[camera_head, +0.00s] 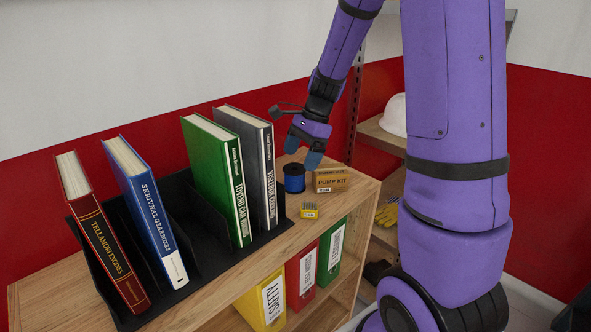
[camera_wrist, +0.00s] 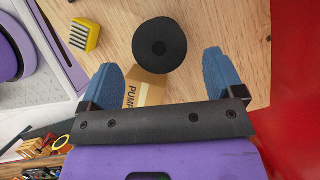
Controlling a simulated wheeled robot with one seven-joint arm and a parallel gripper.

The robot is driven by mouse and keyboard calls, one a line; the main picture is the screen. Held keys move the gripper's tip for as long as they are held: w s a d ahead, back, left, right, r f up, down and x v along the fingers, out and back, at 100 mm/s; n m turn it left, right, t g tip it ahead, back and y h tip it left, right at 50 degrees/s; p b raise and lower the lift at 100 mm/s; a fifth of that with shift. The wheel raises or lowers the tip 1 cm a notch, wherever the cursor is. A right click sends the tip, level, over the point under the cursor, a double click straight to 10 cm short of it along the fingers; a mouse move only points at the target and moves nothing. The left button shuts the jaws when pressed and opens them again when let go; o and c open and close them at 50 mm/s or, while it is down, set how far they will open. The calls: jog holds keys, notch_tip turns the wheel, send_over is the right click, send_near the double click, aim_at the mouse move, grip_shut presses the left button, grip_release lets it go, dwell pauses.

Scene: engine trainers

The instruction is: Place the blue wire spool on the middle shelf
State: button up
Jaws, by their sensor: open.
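The blue wire spool (camera_head: 294,178) stands upright on the wooden cabinet top, with blue wire between black flanges. In the wrist view its round black top (camera_wrist: 160,44) lies ahead, between the lines of my fingers. My gripper (camera_head: 306,156) is open, its blue fingertips pointing down just above and beside the spool; it appears to hold nothing. A metal-post shelf unit stands behind my arm at right. One of its boards (camera_head: 376,133) holds a white hard hat, and a lower board (camera_head: 384,236) holds yellow gloves. My arm hides much of the unit, so which board is the middle one is unclear.
A brown pump kit box (camera_head: 331,181) stands close right of the spool. A small yellow box (camera_head: 309,211) lies in front. A black book rack (camera_head: 200,262) with several books fills the left. Binders (camera_head: 301,277) stand below. The red wall is behind.

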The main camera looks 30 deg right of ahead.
jog(key=v, duration=0.6)
jog(key=s+a+r+n+t+h, duration=0.1)
jog(key=s+a+r+n, duration=0.2)
jog(key=s+n, duration=0.3)
jog(key=s+a+r+n+t+h, duration=0.1)
jog(key=s+a+r+n, duration=0.3)
jog(key=s, duration=0.4)
jog(key=s+a+r+n+t+h, duration=0.2)
jog(key=s+a+r+n, duration=0.1)
jog(key=s+n, duration=0.4)
jog(key=shift+s+a+r+n+t, duration=0.15)
jog(key=shift+s+r+n+t, duration=0.25)
jog(key=shift+r, duration=0.3)
jog(key=shift+s, duration=0.4)
jog(key=shift+c, duration=0.3)
jog(key=m+g+y, duration=0.4)
jog(key=m+g, duration=0.1)
jog(key=m, duration=1.3)
send_near(297, 168)
jog(key=f, duration=0.2)
jog(key=x, duration=0.4)
jog(key=shift+w+a+f, duration=0.1)
jog(key=shift+w+a, duration=0.1)
jog(key=shift+a, duration=0.15)
jog(key=shift+x, duration=2.9)
